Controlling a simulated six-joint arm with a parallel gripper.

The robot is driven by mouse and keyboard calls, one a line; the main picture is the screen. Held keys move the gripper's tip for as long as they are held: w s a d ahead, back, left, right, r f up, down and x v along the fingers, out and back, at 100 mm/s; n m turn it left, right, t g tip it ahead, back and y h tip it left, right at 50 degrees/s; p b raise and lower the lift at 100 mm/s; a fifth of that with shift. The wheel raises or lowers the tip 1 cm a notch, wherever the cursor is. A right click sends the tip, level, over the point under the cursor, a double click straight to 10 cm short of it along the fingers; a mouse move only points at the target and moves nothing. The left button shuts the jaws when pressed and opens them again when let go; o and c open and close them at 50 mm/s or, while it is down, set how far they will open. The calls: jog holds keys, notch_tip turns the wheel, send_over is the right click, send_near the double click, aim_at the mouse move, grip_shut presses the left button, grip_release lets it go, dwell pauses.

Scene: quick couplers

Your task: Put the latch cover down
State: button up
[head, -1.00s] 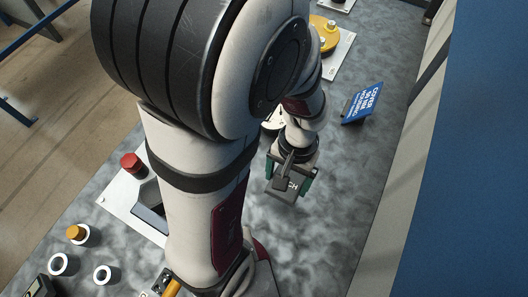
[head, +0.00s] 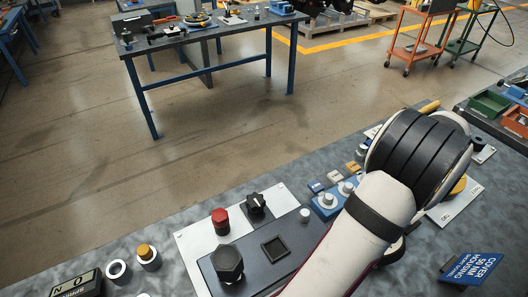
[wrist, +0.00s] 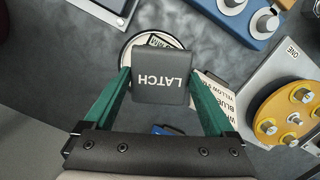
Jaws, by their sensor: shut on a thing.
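The latch cover (wrist: 160,90) is a dark grey block with white LATCH lettering, in the middle of the wrist view. My gripper (wrist: 160,75) is shut on it, with one green finger against each side. A round, pale-rimmed thing (wrist: 128,48) shows partly behind the cover. A white card with printed words (wrist: 219,92) lies partly behind the right finger. The cover appears held above the grey bench top (wrist: 60,75), but its height is hard to tell. In the head view my arm hides the gripper and cover.
In the wrist view, a yellow disc (wrist: 275,115) on a grey plate is at right and a blue block with knobs (wrist: 235,12) at upper right. In the head view, a blue sign (head: 471,267) stands at right; a panel with a red button (head: 220,220) is left of my arm.

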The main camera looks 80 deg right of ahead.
jog(key=w+d+f+m, duration=0.1)
jog(key=w+d+m, duration=0.9)
jog(key=d, duration=0.6)
jog(key=shift+n+g+h, duration=0.3)
jog(key=shift+g+h, duration=0.1)
jog(key=w+d+f, duration=0.2)
jog(key=w, duration=0.1)
jog(key=w+d+f, duration=0.2)
jog(key=w, duration=0.2)
jog(key=w+d+f, duration=0.2)
jog(key=w, duration=0.1)
jog(key=shift+w+d+f, duration=0.5)
jog(key=shift+w+f, duration=0.1)
jog(key=shift+f, duration=1.9)
